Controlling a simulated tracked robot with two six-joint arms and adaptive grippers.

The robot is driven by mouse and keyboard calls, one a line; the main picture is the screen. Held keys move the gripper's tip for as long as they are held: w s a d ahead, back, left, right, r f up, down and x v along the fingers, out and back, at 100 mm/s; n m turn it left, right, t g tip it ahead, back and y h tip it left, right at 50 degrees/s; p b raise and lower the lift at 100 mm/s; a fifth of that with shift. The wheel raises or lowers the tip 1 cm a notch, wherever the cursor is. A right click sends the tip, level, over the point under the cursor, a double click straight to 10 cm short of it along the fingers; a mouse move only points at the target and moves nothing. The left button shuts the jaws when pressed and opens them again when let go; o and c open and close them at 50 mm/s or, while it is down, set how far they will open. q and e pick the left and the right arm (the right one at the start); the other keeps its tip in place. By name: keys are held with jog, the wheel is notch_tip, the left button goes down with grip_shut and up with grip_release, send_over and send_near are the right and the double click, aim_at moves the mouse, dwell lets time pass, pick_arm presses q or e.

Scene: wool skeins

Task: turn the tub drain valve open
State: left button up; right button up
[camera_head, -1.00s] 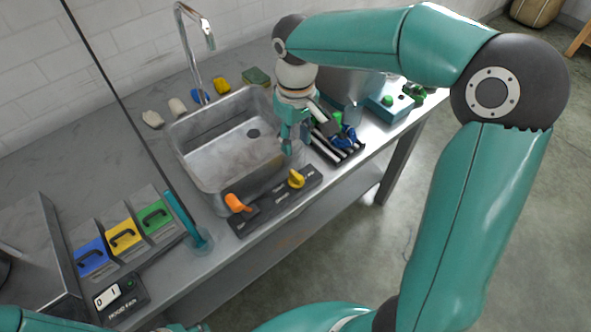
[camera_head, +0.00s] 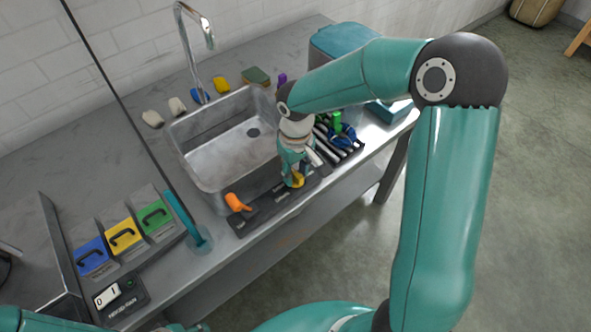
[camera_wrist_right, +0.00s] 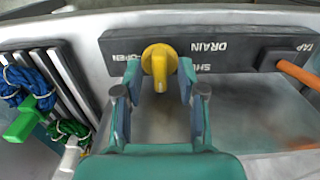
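The drain valve's yellow handle (camera_wrist_right: 158,62) sits on a dark panel marked OPEN, DRAIN and SHUT in the right wrist view. It also shows in the head view (camera_head: 298,181), partly hidden by my right gripper. My right gripper (camera_wrist_right: 158,82) is open, with one finger on each side of the yellow handle; I cannot tell whether they touch it. In the head view my right gripper (camera_head: 293,178) is low at the sink's front edge. The steel sink basin (camera_head: 205,172) is behind the panel.
An orange tap handle (camera_head: 236,202) is on the same panel (camera_head: 262,213), to the left. A rack with wool skeins (camera_head: 340,140) stands right of the sink. Blue, yellow and green lidded bins (camera_head: 122,236) and a switch box (camera_head: 120,300) are at the left.

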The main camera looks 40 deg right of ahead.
grip_shut()
jog(key=shift+f+m+b, duration=0.15)
jog(key=shift+m+b, duration=1.05)
jog(key=m+b, duration=0.2)
jog(key=m, duration=0.1)
jog(key=m+b, duration=0.3)
jog(key=m, duration=0.3)
jog(key=shift+m, duration=0.4)
jog(key=m+b, duration=0.1)
jog(key=m, duration=0.1)
jog(key=m+b, duration=0.1)
jog(key=m, duration=0.2)
jog(key=shift+r+m, duration=0.2)
jog(key=shift+m, duration=0.1)
